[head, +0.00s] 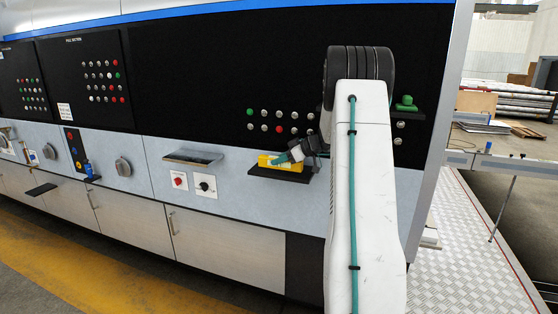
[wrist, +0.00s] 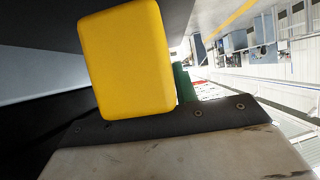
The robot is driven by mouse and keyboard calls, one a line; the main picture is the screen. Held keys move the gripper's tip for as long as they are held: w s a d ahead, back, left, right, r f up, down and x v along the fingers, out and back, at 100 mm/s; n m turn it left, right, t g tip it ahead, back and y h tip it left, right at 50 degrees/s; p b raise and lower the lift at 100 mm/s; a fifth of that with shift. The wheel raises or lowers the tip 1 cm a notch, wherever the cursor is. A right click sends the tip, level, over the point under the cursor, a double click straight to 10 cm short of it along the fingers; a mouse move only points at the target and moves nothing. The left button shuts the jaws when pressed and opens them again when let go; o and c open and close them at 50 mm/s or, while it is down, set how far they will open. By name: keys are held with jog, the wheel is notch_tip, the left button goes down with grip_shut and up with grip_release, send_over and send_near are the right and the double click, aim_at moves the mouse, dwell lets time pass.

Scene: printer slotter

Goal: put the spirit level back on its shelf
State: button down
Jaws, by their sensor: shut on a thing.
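The yellow spirit level (head: 268,162) is at the small black shelf (head: 281,175) on the machine's front, in the middle of the head view. I cannot tell whether it rests on the shelf or is just above it. My gripper (head: 284,158), with teal fingers, is shut on the spirit level from the right. In the wrist view the level's yellow end (wrist: 128,60) fills the upper middle, and a bit of teal finger shows behind it. My arm hides part of the panel to the right.
A green item (head: 405,104) is on another small shelf at the right. Rows of buttons are on the black panel. Open floor lies in front at left.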

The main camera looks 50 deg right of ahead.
jog(key=shift+f, duration=0.6)
dwell(0.5)
jog(key=c, duration=1)
grip_release()
jog(key=v, duration=0.4)
jog(key=shift+s+d+r, duration=0.15)
jog(key=shift+s+d, duration=0.05)
jog(key=shift+s, duration=0.05)
jog(key=s+d, duration=0.1)
jog(key=s, duration=0.2)
jog(key=s+d, duration=0.2)
jog(key=s, duration=0.2)
jog(key=s+d, duration=0.1)
jog(key=s, duration=0.3)
jog(key=shift+s+d, duration=0.2)
jog(key=shift+d, duration=0.05)
